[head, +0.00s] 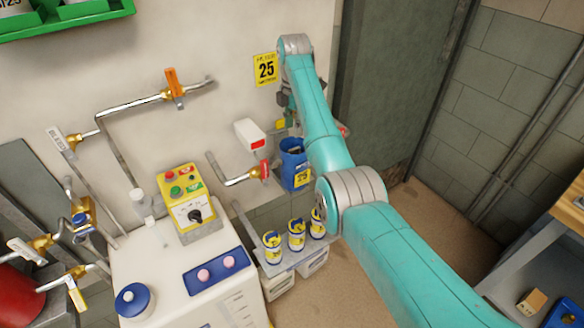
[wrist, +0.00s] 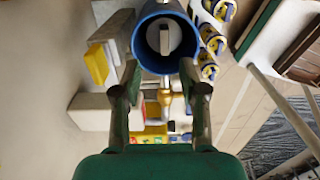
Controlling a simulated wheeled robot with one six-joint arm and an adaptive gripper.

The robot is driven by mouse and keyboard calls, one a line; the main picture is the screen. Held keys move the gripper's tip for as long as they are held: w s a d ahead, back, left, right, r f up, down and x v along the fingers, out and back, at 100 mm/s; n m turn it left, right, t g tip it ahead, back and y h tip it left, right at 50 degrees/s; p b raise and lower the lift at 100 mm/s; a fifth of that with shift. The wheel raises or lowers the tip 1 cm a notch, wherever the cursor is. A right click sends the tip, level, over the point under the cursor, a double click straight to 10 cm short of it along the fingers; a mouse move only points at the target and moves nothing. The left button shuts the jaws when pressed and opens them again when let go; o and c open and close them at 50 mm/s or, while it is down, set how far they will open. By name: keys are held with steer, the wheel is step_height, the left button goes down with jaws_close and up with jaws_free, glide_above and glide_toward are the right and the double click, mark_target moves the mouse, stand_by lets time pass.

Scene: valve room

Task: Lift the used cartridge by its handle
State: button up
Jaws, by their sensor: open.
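The blue round housing (head: 293,172) carries a yellow 25 label and is fixed low on the wall, partly behind my arm in the head view. In the wrist view I look into the blue housing (wrist: 142,35); a pale disc with a grey upright bar, seemingly the used cartridge's handle (wrist: 165,42), sits inside. My gripper (wrist: 160,72) is open and empty, its two fingers spread on either side of the housing's near edge. The bar lies beyond the fingertips, roughly midway between them. In the head view my gripper is mostly hidden by my arm.
Several yellow-and-blue cartridges (head: 296,235) stand on a small shelf below the housing. A brass-fitted pipe (head: 236,180) and a white-and-red box (head: 250,134) are left of it. A white cabinet (head: 180,265) with a yellow control box (head: 186,203) stands further left.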

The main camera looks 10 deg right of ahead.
mark_target(294, 149)
step_height(294, 149, down, 3)
steer(key=shift+r, duration=0.1)
steer(key=shift+s+f, duration=0.2)
steer(key=shift+f, duration=1.1)
steer(key=shift+s+f, duration=0.15)
steer(key=shift+f, duration=1.1)
jaws_close()
